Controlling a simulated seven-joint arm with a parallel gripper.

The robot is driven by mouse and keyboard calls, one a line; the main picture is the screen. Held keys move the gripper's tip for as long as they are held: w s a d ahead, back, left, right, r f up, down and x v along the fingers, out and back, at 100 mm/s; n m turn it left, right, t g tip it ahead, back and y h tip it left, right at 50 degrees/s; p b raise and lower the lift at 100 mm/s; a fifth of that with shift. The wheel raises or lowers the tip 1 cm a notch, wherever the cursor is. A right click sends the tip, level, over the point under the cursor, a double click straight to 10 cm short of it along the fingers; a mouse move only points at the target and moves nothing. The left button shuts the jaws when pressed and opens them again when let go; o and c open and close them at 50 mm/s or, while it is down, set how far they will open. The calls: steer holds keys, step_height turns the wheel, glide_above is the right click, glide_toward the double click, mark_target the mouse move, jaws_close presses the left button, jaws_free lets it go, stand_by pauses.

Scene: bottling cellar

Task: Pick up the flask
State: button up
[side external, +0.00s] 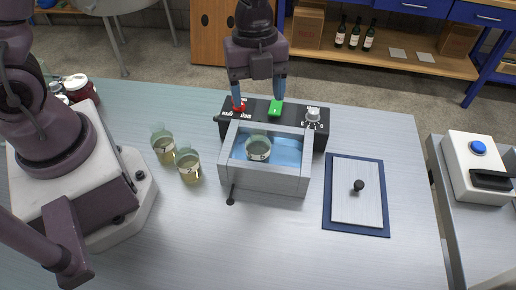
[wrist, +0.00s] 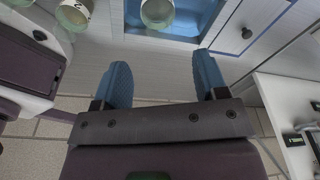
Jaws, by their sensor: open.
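A greenish glass flask (side external: 258,150) stands inside the blue-lined bath (side external: 262,181); it shows at the top edge of the wrist view (wrist: 157,12). Two more flasks with pale yellow contents, a rear one (side external: 163,146) and a front one (side external: 188,165), stand on the table left of the bath. The labels are small; the front one seems to read 2. The task does not say which flask. My gripper (side external: 257,101) is open with its blue fingers apart and nothing between them. In the side view it appears over the control panel behind the bath.
The black panel (side external: 265,112) carries a red button, a green switch and a knob (side external: 313,115). A lid with a black knob (side external: 358,186) lies on a blue mat right of the bath. A lever (side external: 231,196) sticks out in front. The front table is clear.

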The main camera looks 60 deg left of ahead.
mark_target(258, 143)
steer(key=f, duration=0.4)
steer(key=d+f, duration=0.1)
steer(key=f, duration=0.3)
steer(key=s+f, duration=0.1)
steer(key=f, duration=0.3)
steer(key=shift+d, duration=0.3)
steer(key=shift+r, duration=0.1)
steer(key=c, duration=0.7)
